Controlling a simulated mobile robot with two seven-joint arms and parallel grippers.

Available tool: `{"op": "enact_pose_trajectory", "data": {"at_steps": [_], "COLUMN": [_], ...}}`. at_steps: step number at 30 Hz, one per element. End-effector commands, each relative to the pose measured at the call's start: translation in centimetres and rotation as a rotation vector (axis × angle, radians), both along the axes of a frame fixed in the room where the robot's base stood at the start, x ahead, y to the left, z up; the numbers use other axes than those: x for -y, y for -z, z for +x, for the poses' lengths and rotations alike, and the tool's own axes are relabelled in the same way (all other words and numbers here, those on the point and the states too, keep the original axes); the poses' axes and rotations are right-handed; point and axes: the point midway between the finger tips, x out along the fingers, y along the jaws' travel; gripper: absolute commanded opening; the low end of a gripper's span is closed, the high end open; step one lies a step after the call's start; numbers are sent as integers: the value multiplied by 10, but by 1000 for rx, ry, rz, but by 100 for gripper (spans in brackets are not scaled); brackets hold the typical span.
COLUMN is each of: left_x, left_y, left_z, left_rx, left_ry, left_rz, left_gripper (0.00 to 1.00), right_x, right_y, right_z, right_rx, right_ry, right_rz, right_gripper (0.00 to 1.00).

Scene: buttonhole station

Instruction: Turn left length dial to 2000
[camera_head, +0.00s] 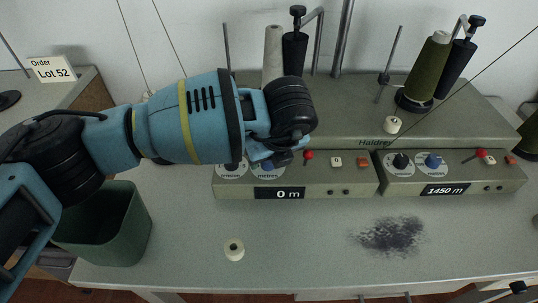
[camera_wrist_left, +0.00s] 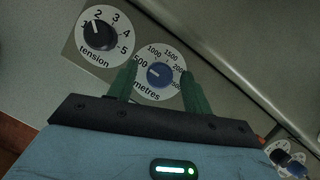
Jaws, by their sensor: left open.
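The left length dial (camera_wrist_left: 160,74) is a blue knob on a white disc marked "metres", with numbers from 500 upward. Its pale pointer mark faces the 500 side. In the head view its disc (camera_head: 268,173) is mostly hidden by my left gripper (camera_head: 276,160). In the left wrist view my left gripper (camera_wrist_left: 159,84) is open, with its green fingers on either side of the blue knob; I cannot tell whether they touch it. The left display (camera_head: 280,194) reads 0 m. My right gripper is in neither view.
A black tension dial (camera_wrist_left: 98,35) is left of the length dial. A red-tipped lever (camera_head: 308,155) stands close to the gripper's right. The right unit has its own blue dial (camera_head: 432,161) and a 1450 m display (camera_head: 444,189). A green bin (camera_head: 128,225) stands below my arm.

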Motion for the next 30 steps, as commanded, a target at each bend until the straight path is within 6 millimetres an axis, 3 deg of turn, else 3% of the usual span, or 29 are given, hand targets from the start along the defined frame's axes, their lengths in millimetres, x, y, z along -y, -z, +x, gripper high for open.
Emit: {"op": "enact_pose_trajectory", "data": {"at_steps": [6,16,30], "left_x": [0,0,-1], "left_y": [0,0,0], "left_z": [0,0,0], "left_rx": [0,0,-1], "left_ry": [0,0,131], "left_rz": [0,0,-1], "left_gripper": [47,6,6], "right_x": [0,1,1], "right_y": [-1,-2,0], "right_z": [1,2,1], "right_rx": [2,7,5], "right_ry": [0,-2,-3], "right_rz": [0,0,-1], "right_gripper": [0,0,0]}}
